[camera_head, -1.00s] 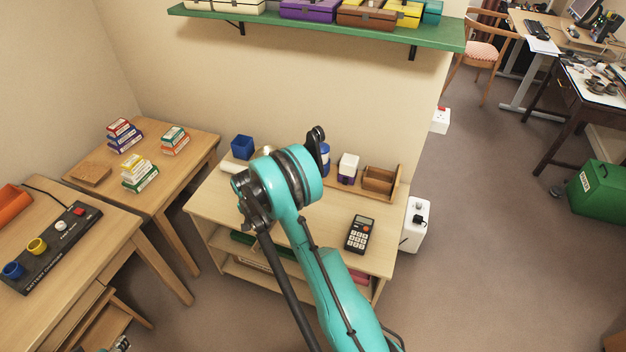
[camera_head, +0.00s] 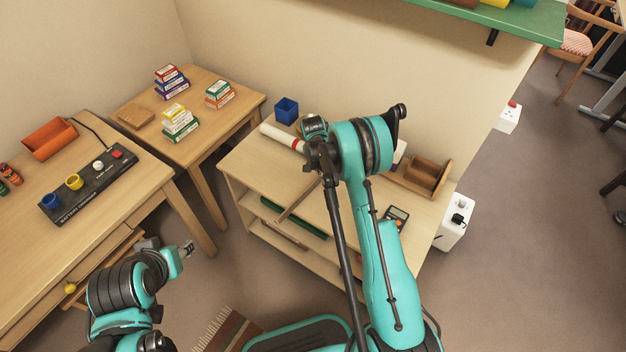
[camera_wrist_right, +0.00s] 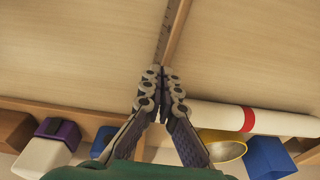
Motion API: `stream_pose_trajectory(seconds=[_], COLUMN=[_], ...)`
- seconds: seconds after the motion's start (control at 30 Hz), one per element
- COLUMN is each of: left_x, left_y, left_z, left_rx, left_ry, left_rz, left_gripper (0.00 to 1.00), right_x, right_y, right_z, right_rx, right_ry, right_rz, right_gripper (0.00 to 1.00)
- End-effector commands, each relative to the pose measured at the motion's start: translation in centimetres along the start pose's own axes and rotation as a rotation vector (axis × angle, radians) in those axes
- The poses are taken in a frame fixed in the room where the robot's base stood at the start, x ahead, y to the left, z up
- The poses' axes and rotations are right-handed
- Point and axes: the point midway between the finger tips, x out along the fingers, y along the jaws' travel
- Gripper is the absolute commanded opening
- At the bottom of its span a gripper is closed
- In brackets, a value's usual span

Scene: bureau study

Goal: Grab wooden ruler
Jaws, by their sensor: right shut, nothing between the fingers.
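The wooden ruler (camera_head: 298,201) is a thin brown strip on the light wood shelf unit's top, its near end at the front edge. In the right wrist view the ruler (camera_wrist_right: 173,32) runs up from the fingertips, with tick marks along it. My right gripper (camera_wrist_right: 161,72) is shut and empty, its fingertips over or at the ruler's end; I cannot tell if they touch it. In the head view my right arm hides part of the top and the fingertips. My left gripper (camera_head: 186,250) is at lower left, away from the ruler; its jaws are too small to read.
On the unit's top are a white roll with a red band (camera_head: 281,137), a blue cup (camera_head: 286,111), a wooden organizer (camera_head: 423,176) and a calculator (camera_head: 396,217). A desk with a black control panel (camera_head: 88,184) stands left. A green wall shelf (camera_head: 515,22) hangs above.

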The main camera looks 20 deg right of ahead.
Motion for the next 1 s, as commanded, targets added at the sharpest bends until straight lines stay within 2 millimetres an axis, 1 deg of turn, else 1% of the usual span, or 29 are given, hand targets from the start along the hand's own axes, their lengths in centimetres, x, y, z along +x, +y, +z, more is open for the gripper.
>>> stream_pose_trajectory(seconds=[0.03, 0.2, 0.3, 0.43, 0.8, 1.0], left_x=[0.4, 1.0, 1.8, 2.2, 2.1, 1.9], left_y=[0.0, 0.0, 0.0, 0.0, 0.0, 0.0], left_z=[0.3, 0.7, 1.3, 1.6, 1.5, 1.4], left_rx=[0.000, 0.000, 0.000, 0.000, 0.000, 0.000], left_ry=[0.000, 0.000, 0.000, 0.000, 0.000, 0.000], left_rz=[0.000, 0.000, 0.000, 0.000, 0.000, 0.000], left_gripper=[0.40, 0.40, 0.40, 0.40, 0.40, 0.40], right_x=[0.4, 0.9, 1.8, 2.2, 2.3, 2.0], right_y=[0.1, 0.1, 0.0, 0.0, 0.0, 0.0], right_z=[-1.1, -4.0, -3.6, -3.5, -3.4, -1.9], right_rx=[0.003, 0.001, -0.001, -0.001, -0.001, -0.002], right_ry=[0.000, 0.000, 0.000, 0.000, -0.002, -0.003], right_rz=[0.001, 0.000, 0.000, 0.000, 0.000, 0.000], right_gripper=[0.00, 0.00, 0.00, 0.00, 0.00, 0.00])
